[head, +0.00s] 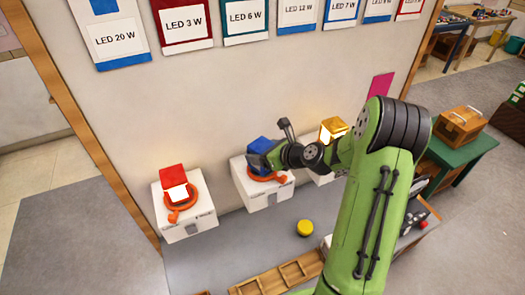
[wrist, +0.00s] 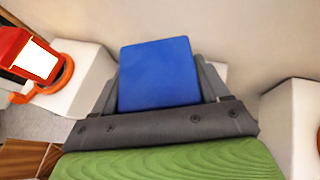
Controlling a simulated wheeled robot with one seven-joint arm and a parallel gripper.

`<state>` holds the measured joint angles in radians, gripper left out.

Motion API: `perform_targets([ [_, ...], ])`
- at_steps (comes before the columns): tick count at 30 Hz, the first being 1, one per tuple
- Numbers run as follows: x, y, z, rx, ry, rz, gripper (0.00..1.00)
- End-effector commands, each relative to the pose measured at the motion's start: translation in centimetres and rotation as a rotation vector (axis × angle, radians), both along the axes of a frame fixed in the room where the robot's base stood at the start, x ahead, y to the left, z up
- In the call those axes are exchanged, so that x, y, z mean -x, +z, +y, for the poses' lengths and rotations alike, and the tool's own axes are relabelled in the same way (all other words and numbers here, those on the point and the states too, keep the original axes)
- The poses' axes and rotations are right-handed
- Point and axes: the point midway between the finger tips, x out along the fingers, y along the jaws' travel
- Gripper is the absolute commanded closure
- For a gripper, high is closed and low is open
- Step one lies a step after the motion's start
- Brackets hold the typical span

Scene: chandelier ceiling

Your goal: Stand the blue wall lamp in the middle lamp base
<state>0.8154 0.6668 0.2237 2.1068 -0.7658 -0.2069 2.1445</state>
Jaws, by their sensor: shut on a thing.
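The blue wall lamp (head: 261,145) is at the middle lamp base, a white block (head: 262,199) with an orange ring (head: 281,179) on top. My gripper (head: 273,160) reaches in from the right and is shut on the lamp. In the wrist view the blue lamp (wrist: 158,75) fills the space between the two grey fingers of my gripper (wrist: 160,88). The lamp looks roughly upright, directly over the ring. Its lower end is hidden by the gripper and ring, so I cannot tell whether it is seated.
A lit red lamp (head: 174,180) stands in the left base (head: 188,228). A lit yellow lamp (head: 333,128) is at the right base (head: 318,172), partly behind my arm. The wall is close behind.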

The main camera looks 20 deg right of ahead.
Motion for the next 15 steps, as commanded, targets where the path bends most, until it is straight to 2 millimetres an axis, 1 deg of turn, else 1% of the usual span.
perform_targets([
  [5,-0.02,-0.29,0.02,0.000,0.000,-0.001,0.65],
  [6,-0.02,-0.27,0.02,-0.001,0.000,-0.002,0.22],
  [10,-0.01,-0.25,0.00,0.000,0.000,-0.001,0.02],
  [11,-0.01,-0.25,0.00,0.000,0.000,-0.001,0.00],
  [15,-0.01,-0.25,0.00,0.000,0.000,-0.001,0.00],
])
